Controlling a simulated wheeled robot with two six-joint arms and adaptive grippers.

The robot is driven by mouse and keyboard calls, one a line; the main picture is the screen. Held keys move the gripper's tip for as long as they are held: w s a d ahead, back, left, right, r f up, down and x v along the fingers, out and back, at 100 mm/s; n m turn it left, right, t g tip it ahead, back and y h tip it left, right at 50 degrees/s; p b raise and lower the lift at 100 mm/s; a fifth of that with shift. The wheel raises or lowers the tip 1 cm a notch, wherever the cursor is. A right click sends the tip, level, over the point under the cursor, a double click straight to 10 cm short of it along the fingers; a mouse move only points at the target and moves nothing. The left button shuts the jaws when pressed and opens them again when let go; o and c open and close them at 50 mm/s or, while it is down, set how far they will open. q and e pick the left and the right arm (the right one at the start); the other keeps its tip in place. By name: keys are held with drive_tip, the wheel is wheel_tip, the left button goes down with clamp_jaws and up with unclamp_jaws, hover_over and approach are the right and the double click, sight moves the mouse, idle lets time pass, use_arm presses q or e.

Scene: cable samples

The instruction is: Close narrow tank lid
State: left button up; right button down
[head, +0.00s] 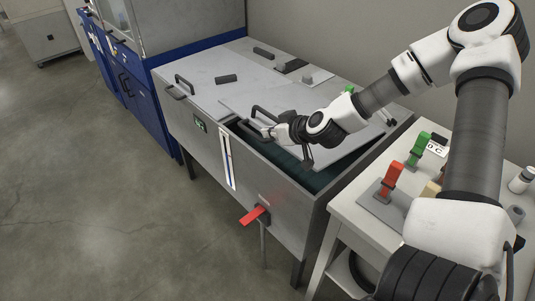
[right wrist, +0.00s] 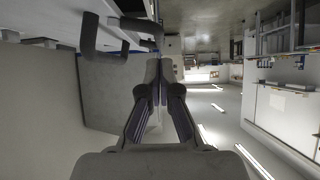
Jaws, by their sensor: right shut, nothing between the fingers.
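The metal tank (head: 185,128) stands in the middle of the head view. Its right-hand part is partly uncovered, with a dark teal interior (head: 322,180) showing. A grey lid panel (head: 350,150) sits tilted over this opening, partly hidden by my right arm. A dark bar handle (head: 262,112) stands at the left of the opening. My right gripper (head: 268,132) is shut and empty, close to this handle; I cannot tell if they touch. In the right wrist view, the shut fingers (right wrist: 158,66) are beside a grey panel (right wrist: 108,92) and dark handles (right wrist: 88,40). My left gripper is out of view.
A white side table (head: 345,210) with red (head: 391,180) and green (head: 419,149) clamp-like pieces stands right of the tank. A red lever (head: 254,215) sticks out from the tank front. Blue cabinets (head: 125,85) stand left. The floor (head: 90,190) in front is clear.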

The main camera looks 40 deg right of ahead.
sight(263, 141)
drive_tip(key=f, duration=0.1)
drive_tip(key=w+f, duration=0.1)
drive_tip(key=f, duration=0.1)
drive_tip(key=shift+a+f, duration=0.15)
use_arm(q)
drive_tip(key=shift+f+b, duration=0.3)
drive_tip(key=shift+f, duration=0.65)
use_arm(e)
drive_tip(key=shift+f, duration=0.35)
use_arm(q)
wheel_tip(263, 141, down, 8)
drive_tip(key=b, duration=0.8)
use_arm(e)
wheel_tip(263, 141, down, 10)
drive_tip(key=a, duration=0.1)
drive_tip(key=shift+s+a+n+h, duration=0.25)
drive_tip(key=shift+a+n+h, duration=0.05)
drive_tip(key=shift+n+h, duration=0.1)
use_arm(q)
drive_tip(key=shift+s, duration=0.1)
